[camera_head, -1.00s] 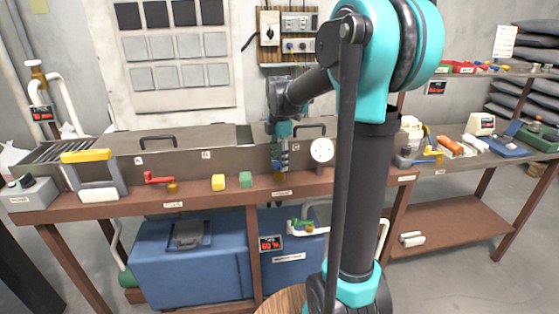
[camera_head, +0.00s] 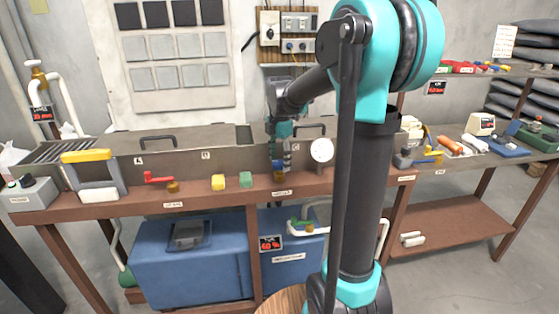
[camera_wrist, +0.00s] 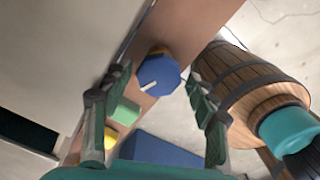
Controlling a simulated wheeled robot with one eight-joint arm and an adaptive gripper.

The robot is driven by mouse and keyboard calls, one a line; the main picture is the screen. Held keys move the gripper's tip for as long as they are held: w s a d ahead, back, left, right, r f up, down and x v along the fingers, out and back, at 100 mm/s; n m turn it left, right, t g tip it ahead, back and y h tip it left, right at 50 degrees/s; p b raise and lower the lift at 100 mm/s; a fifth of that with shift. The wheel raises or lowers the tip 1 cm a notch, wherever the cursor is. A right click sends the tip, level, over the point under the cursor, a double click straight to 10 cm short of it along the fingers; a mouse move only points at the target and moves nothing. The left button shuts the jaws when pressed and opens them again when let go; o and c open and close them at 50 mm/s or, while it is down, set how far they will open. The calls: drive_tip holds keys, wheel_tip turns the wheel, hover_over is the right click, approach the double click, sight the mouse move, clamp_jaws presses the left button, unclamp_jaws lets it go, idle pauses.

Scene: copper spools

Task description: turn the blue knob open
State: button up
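The blue knob (camera_wrist: 158,74) shows in the wrist view as a faceted blue cap with a white line, on a brass-coloured base at the brown bench edge. My gripper (camera_wrist: 156,80) is open, with one finger left of the knob and one right of it. Gaps show on both sides, wider on the left. I cannot tell how deep the knob lies between the fingertips.
A green block (camera_head: 246,179), a yellow block (camera_head: 218,181) and a red lever (camera_head: 158,178) sit along the bench edge left of my gripper. A wooden barrel (camera_wrist: 250,85) stands at the right in the wrist view. Blue cabinets (camera_head: 190,265) stand under the bench.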

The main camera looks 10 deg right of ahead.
sight(280, 162)
drive_tip(key=shift+w+r, duration=0.1)
drive_tip(key=shift+r, duration=3.9)
drive_tip(key=shift+s, duration=0.2)
